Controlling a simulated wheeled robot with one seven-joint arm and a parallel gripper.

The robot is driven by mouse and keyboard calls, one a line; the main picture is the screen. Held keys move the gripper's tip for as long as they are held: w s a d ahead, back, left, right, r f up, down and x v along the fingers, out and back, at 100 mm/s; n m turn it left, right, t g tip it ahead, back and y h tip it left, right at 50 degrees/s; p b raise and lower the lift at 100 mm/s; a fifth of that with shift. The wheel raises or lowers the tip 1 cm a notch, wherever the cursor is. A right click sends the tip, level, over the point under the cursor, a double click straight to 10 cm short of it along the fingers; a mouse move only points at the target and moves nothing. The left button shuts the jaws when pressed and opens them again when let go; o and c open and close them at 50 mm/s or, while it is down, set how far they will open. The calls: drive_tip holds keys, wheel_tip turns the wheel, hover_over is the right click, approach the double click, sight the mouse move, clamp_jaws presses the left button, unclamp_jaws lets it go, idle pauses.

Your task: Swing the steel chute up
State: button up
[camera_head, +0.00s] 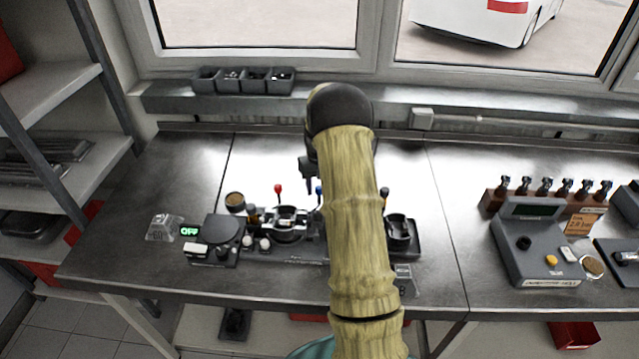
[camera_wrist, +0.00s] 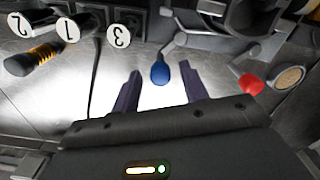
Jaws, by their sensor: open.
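My gripper (camera_head: 308,178) is over the bench fixture, partly hidden by my arm in the head view. In the wrist view, my gripper (camera_wrist: 159,72) is open, with its two dark fingers apart. A blue knob (camera_wrist: 160,74) on a thin metal stem (camera_wrist: 174,46) shows between the fingertips; I cannot tell its depth or whether they touch it. The blue knob also shows in the head view (camera_head: 319,190), beside my arm. I cannot make out the steel chute for certain; my arm hides part of the fixture.
A red knob (camera_wrist: 250,85) stands right of the fingers, near a round tan-topped cup (camera_wrist: 288,78).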

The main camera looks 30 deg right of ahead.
wheel_tip(320, 180, up, 17)
drive_tip(key=b, duration=0.2)
drive_tip(key=shift+r, duration=0.2)
drive_tip(key=shift+a, duration=0.1)
idle(0.5)
drive_tip(key=s+a+f+n+t, duration=0.1)
drive_tip(key=s+a+f, duration=0.1)
drive_tip(key=s+a, duration=0.4)
drive_tip(key=s+a+f, duration=0.2)
drive_tip(key=s+a, duration=0.1)
drive_tip(key=a, duration=0.5)
drive_tip(key=s+a+f, duration=0.2)
drive_tip(key=s+a, duration=0.2)
drive_tip(key=s, duration=0.3)
drive_tip(key=s+a+f+n+t, duration=0.1)
drive_tip(key=s+a+f, duration=0.2)
drive_tip(key=s, duration=0.5)
drive_tip(key=shift+s+a+t, duration=0.2)
drive_tip(key=shift+a+t, duration=0.1)
drive_tip(key=shift+a, duration=0.2)
